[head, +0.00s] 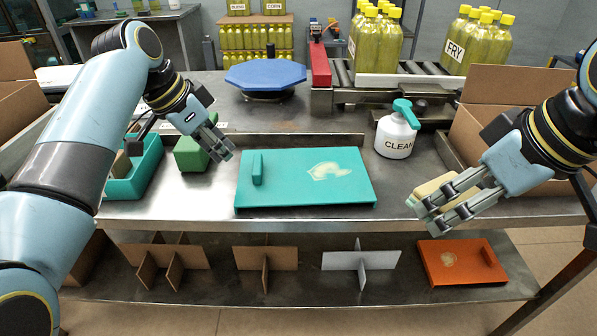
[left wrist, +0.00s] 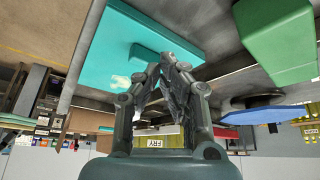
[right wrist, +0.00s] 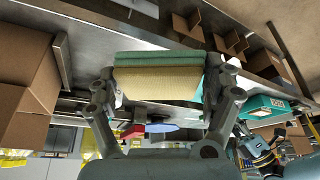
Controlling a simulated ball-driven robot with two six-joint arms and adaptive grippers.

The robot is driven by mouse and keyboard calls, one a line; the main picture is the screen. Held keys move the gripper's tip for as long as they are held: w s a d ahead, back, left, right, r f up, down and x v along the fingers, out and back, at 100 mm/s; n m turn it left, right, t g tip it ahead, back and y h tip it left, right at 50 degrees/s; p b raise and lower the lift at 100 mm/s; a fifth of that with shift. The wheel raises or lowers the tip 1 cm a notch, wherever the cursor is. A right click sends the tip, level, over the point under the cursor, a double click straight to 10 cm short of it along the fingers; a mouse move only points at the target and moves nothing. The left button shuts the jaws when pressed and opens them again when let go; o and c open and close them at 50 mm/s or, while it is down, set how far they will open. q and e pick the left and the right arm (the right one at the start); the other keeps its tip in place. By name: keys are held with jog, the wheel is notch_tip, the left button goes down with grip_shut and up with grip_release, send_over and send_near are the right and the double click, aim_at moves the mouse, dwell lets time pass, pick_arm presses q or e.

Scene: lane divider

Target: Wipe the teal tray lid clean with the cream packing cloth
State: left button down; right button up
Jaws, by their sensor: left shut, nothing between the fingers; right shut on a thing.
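The teal tray lid (head: 300,190) lies flat on the steel bench, its raised handle bar (head: 257,168) at the left. A pale smear (head: 335,171) marks its right half; the left wrist view also shows the lid (left wrist: 115,40). My right gripper (head: 430,214) is shut on a thick cream-and-green pad (head: 434,186), held right of the lid and apart from it. The pad looks sponge-like rather than a loose cloth; it fills the right wrist view's middle (right wrist: 158,85). My left gripper (head: 226,153) is shut and empty, just beyond the lid's left back corner.
A green block (head: 188,157) stands by my left gripper, beside a teal bin (head: 148,182). A white spray bottle (head: 394,138) stands behind the lid's right side. A cardboard box (head: 480,118) is at the right.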

pick_arm(q)
notch_tip(320, 180, up, 3)
jog(key=w+d+m, duration=0.2)
jog(key=w, duration=0.1)
jog(key=b, duration=0.6)
send_over(248, 171)
jog(key=a, duration=0.1)
jog(key=shift+h, duration=0.4)
jog(key=f, duration=0.4)
jog(key=shift+s+a+f, duration=0.2)
jog(key=shift+s+f, duration=0.05)
jog(key=shift+s, duration=0.1)
pick_arm(e)
notch_tip(248, 171, down, 6)
jog(key=shift+s+r, duration=0.1)
pick_arm(q)
jog(key=shift+f+b, duration=0.5)
jog(key=shift+f, duration=1.45)
pick_arm(e)
jog(key=shift+f, duration=0.85)
pick_arm(q)
notch_tip(248, 171, up, 6)
jog(key=p, duration=0.7)
jog(key=shift+r, duration=0.15)
pick_arm(e)
notch_tip(248, 171, up, 8)
jog(key=shift+f, duration=0.1)
